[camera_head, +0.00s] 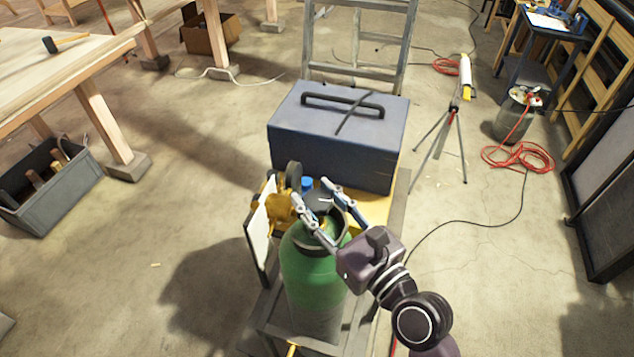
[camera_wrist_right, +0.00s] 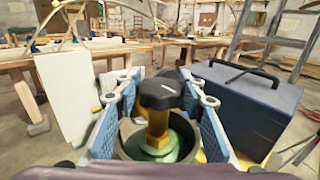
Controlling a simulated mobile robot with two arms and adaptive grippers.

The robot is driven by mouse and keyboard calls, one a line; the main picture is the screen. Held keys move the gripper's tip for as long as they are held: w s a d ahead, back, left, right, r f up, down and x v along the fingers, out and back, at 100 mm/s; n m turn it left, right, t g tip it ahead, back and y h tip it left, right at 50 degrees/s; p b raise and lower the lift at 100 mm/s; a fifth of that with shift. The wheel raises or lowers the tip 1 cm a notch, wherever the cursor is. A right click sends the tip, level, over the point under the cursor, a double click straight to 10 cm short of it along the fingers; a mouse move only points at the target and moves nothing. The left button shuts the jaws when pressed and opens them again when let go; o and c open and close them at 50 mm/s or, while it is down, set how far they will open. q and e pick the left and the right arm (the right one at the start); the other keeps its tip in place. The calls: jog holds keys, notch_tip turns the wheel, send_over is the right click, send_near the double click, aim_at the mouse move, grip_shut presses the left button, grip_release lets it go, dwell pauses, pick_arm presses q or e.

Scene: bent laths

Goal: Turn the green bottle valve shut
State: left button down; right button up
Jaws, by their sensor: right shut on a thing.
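The green gas bottle (camera_head: 315,268) stands upright on a small cart in the head view. A collar rings its top. In the right wrist view, its valve is a black knob (camera_wrist_right: 160,92) with a white mark, on a brass stem (camera_wrist_right: 157,124) inside the collar. My right gripper (camera_head: 312,193) reaches over the bottle's top from the right. Its two blue pads lie on either side of the knob and it is shut on it. My left gripper is in neither view.
A blue-grey toolbox (camera_head: 333,150) stands just behind the bottle. A white panel (camera_head: 261,232) and yellow parts (camera_head: 270,212) are close on the left. A ladder (camera_head: 357,48) stands behind. A tripod (camera_head: 455,125) and red hose (camera_head: 517,157) are to the right.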

jog(key=shift+m+t+h+p, duration=0.6)
jog(key=shift+m+h+p, duration=0.25)
jog(key=shift+h, duration=0.25)
jog(key=o, duration=1.2)
jog(key=v, duration=1.2)
jog(key=shift+d, duration=0.1)
